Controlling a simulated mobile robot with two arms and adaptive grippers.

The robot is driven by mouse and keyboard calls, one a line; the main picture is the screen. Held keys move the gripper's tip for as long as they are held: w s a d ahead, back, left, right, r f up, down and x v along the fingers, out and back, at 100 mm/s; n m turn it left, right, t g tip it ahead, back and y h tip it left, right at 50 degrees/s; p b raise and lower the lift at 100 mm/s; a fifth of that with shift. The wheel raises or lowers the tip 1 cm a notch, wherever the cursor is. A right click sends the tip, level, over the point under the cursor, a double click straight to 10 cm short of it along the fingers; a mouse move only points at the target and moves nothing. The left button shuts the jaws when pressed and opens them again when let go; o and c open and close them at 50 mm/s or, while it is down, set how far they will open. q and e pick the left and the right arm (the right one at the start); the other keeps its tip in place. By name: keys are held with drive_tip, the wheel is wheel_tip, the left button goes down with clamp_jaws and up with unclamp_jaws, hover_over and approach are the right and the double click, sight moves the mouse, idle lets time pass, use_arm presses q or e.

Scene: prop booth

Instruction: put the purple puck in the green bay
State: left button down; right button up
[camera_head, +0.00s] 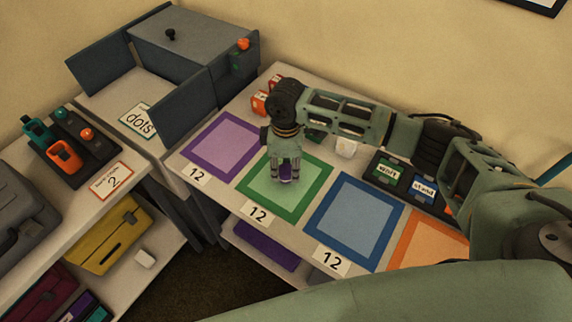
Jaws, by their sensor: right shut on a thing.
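The green bay (263,203) is a green-framed square on the table, between the purple bay (221,128) and the blue bay (352,221). My right gripper (286,177) points down over the green bay. It is shut on the purple puck (286,173), which shows as a small purple patch between the fingers. The puck is inside the green frame in this view; I cannot tell whether it touches the surface. My left gripper is not in view.
An orange bay (430,243) lies right of the blue one. Dark blocks labelled "wait" (387,171) and "stand" (424,190) stand behind the bays. Number cards line the front edge.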

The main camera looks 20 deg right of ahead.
sight(286, 168)
drive_tip(key=shift+f, duration=0.2)
drive_tip(key=o, duration=1.1)
drive_tip(key=shift+f, duration=0.1)
drive_tip(key=shift+o, duration=0.2)
wheel_tip(286, 168, up, 12)
drive_tip(key=b, duration=0.1)
drive_tip(key=shift+b, duration=0.4)
